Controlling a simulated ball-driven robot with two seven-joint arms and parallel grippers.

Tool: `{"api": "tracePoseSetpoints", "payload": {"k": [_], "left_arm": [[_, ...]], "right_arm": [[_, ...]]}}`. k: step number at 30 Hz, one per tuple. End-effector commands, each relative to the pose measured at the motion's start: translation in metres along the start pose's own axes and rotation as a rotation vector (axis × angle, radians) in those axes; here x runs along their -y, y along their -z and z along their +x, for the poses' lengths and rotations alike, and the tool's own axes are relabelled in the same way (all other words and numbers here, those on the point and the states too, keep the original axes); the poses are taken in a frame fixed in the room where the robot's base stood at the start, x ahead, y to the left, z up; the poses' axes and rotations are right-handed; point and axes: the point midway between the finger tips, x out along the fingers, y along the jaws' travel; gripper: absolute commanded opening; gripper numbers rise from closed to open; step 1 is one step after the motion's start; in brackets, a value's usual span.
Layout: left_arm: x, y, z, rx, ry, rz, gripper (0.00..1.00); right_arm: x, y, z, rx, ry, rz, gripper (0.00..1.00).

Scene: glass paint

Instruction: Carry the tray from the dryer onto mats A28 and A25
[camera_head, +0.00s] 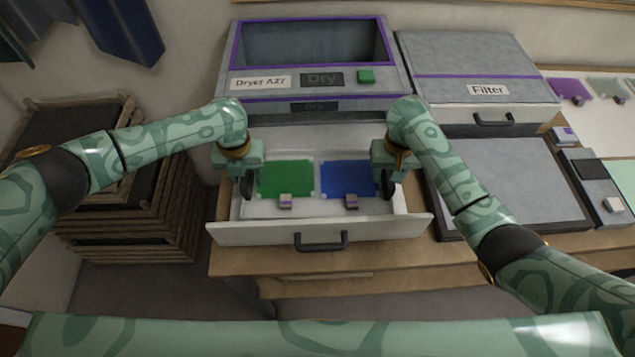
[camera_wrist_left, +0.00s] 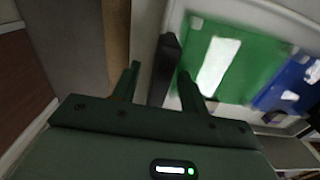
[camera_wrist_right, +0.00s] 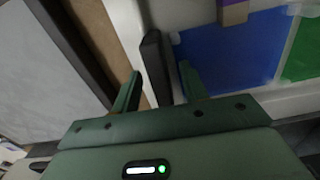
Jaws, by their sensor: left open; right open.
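The white tray (camera_head: 318,207) sits in the pulled-out drawer (camera_head: 270,232) of the dryer (camera_head: 300,90), labelled Dryer A27. It holds a green sheet (camera_head: 286,179) and a blue sheet (camera_head: 348,180), each with a small block at its front edge. My left gripper (camera_head: 247,186) is open at the tray's left end; in the left wrist view its fingers stand either side of a dark handle (camera_wrist_left: 165,62). My right gripper (camera_head: 387,184) is open at the right end, its fingers either side of the other dark handle (camera_wrist_right: 152,58). I cannot make out labels A28 or A25.
A grey-topped unit labelled Filter (camera_head: 478,70) stands right of the dryer. A flat grey panel in a dark frame (camera_head: 515,185) lies in front of it. Purple and grey sheets lie on a white surface at the far right. Stacked wooden frames (camera_head: 130,215) stand at left.

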Motion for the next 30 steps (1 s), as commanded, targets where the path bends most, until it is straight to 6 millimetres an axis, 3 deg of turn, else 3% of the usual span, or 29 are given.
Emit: {"api": "tracePoseSetpoints", "payload": {"k": [8, 12, 13, 23, 30], "left_arm": [[0.0, 0.0, 0.001, 0.0, 0.0, 0.0, 0.41], [0.0, 0.0, 0.0, 0.0, 0.0, 0.0, 0.02], [0.0, 0.0, 0.0, 0.0, 0.0, 0.0, 0.0], [0.0, -0.001, -0.002, 0.002, 0.0, 0.0, 0.0], [-0.001, -0.002, -0.024, 0.009, 0.0, -0.001, 0.0]], "right_arm": [[0.0, 0.0, 0.0, -0.001, 0.0, 0.001, 0.41], [0.0, 0.0, 0.0, -0.001, 0.0, 0.001, 0.02], [0.0, 0.0, 0.0, -0.001, 0.0, 0.001, 0.0], [0.0, 0.001, -0.002, -0.002, 0.001, 0.001, 0.0], [0.0, 0.001, -0.024, -0.009, 0.001, 0.001, 0.0]]}}
